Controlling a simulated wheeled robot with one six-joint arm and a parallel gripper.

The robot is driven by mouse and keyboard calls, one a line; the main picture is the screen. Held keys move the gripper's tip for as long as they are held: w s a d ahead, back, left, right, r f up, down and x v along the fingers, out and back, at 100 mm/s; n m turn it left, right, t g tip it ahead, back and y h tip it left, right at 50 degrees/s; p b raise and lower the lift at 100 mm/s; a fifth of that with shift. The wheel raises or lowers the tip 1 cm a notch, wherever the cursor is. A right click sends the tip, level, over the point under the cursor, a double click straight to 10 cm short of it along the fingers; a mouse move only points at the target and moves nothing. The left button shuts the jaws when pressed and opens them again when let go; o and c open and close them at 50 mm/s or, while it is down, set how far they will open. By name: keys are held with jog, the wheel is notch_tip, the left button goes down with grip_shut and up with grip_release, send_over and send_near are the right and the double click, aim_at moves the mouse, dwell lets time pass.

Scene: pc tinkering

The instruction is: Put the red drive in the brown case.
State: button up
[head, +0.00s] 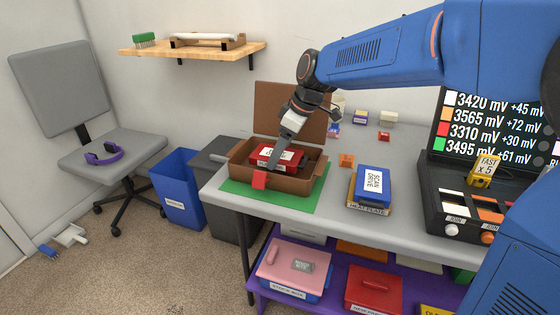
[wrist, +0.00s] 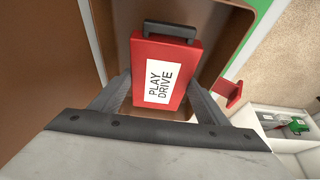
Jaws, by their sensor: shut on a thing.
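The red drive (head: 288,154) has a white label and sits inside the open brown case (head: 307,172) in the head view. In the wrist view the red drive (wrist: 172,58) shows its label "PLAY DRIVE" and a dark handle at its far end. My gripper (head: 277,158) is at the drive, with its fingers on either side of it, shut on it. The wrist view shows the fingers (wrist: 165,95) along the drive's near sides and the brown case (wrist: 215,35) around it. Whether the drive touches the case floor I cannot tell.
The case stands on a green mat (head: 310,205) at the table's left end, its lid (head: 290,103) raised behind. A red tab (head: 259,180) is at its front. A blue drive (head: 373,182), an orange block (head: 347,160) and a black device (head: 455,190) stand to the right.

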aim_at(283, 155)
jog(key=shift+f, duration=1.65)
jog(key=o, duration=1.4)
jog(key=shift+f, duration=0.15)
jog(key=v, duration=1.2)
